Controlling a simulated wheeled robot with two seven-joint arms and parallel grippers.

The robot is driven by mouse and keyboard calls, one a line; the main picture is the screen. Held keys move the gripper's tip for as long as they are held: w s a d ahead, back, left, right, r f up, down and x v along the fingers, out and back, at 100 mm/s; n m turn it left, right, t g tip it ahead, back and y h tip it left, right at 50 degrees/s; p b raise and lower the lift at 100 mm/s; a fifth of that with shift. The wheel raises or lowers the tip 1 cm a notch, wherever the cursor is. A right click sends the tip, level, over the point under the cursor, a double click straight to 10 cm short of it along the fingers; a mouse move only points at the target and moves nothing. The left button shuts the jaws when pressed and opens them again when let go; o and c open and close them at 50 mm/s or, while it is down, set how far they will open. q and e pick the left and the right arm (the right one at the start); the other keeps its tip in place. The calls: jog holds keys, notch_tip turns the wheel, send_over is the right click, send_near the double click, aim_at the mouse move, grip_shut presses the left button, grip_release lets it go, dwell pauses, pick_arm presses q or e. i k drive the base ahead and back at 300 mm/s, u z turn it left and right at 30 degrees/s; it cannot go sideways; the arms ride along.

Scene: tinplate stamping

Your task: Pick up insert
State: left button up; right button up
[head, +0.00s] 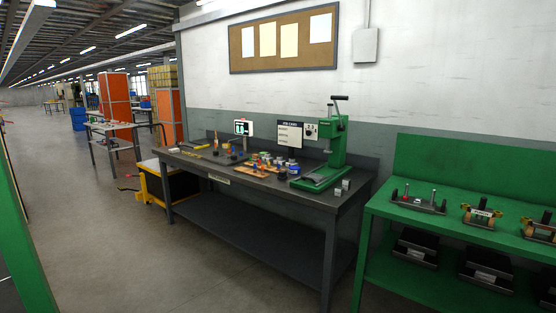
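Neither of my grippers is in the head view. I cannot tell for certain which thing is the insert. On the green rack (432,229) at the right, a dark fixture with upright pins (418,204) stands on the upper shelf. To its right on that shelf is a fixture with yellow-and-black parts (481,214), and a similar one (543,228) is cut off by the picture's edge. Small grey metal blocks (341,188) sit at the right front of the dark workbench (265,196), near a green press (325,163).
Orange trays (252,171) with small coloured parts lie on the workbench. A yellow-and-black cart (150,187) stands at its left end. Dark boxes (414,248) fill the rack's lower shelf. A green post (28,240) is at the left. The floor in front is clear.

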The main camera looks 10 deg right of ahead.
aim_at(292, 161)
jog(key=i, duration=2.15)
jog(key=z, duration=0.7)
